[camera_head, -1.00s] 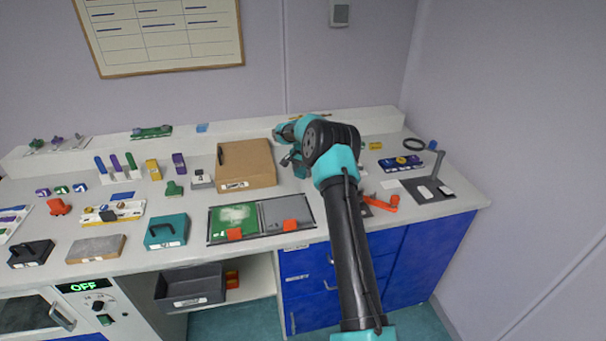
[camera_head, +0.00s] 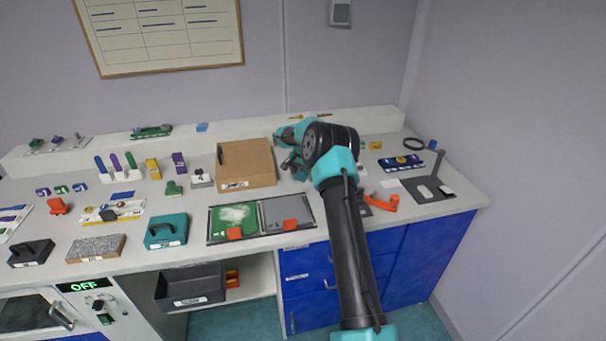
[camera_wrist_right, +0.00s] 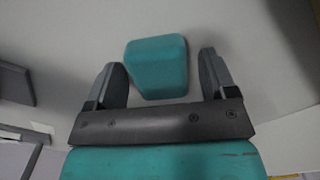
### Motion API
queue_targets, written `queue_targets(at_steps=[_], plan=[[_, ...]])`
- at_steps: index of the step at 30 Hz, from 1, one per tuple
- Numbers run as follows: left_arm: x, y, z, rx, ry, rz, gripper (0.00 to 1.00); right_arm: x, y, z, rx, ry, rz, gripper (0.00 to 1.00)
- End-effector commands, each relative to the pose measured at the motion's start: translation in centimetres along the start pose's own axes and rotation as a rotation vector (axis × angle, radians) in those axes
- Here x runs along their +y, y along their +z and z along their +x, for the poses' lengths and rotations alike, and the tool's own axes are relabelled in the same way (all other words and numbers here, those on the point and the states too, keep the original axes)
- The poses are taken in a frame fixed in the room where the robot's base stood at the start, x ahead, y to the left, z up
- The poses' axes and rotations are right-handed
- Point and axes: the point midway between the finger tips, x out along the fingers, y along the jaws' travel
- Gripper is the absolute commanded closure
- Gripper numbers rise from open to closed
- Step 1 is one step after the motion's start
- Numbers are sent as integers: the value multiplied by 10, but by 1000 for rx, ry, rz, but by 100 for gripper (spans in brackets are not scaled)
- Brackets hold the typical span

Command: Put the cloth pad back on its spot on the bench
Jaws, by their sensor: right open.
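My right gripper (camera_wrist_right: 160,85) is open in the right wrist view, with one dark finger on each side of a teal block-like pad (camera_wrist_right: 157,67). This looks like the cloth pad; it lies between the fingers, and gaps show on both sides. In the head view my right gripper (camera_head: 292,163) is low over the bench (camera_head: 190,219), just right of the cardboard box. My arm hides much of that area, and I cannot make out the pad there. My left gripper is not in view.
The cardboard box (camera_head: 246,163) stands close left of my right gripper. A green-and-grey tray (camera_head: 262,218) with orange tabs lies in front. An orange tool (camera_head: 384,203) and a dark stand plate (camera_head: 428,190) lie right of my arm. A speckled block (camera_head: 96,248) sits front left.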

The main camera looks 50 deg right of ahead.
Motion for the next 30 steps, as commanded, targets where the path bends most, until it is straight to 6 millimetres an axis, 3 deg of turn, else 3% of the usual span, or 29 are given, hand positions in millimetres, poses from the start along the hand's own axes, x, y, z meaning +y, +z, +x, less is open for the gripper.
queue_targets(at_steps=[8,24,30], plan=[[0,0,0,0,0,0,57,0,0,-12,2,-2,0,22],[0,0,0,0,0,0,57,0,0,-104,2,-2,0,22],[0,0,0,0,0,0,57,0,0,-121,0,0,0,22]])
